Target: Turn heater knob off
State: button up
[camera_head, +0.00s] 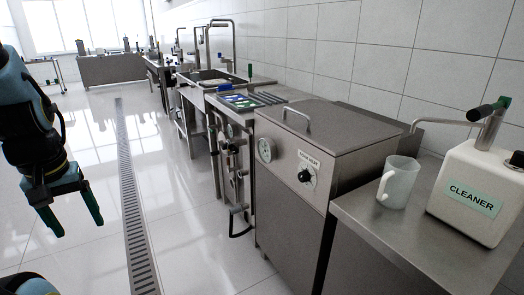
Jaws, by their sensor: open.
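The heater knob (304,175) is a small black dial on a pale plate on the front face of a steel heater cabinet (284,220). A label sits just above the knob, too small to read surely. The knob's exact setting is too small to make out. A round gauge (265,149) is to the left of the knob. My gripper (76,222) hangs at the left side of the view over the floor, open and empty, with its dark green fingers pointing down. It is well apart from the knob and the cabinet.
A steel table (415,240) at the right bears a white jug (398,183) and a white container labelled CLEANER (473,195). Pipes and valves (232,165) stand left of the cabinet. The tiled floor (190,240) between my gripper and the cabinet is clear, with a drain grate (130,200).

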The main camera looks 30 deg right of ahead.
aim_at(303, 176)
jog(key=z, duration=1.1)
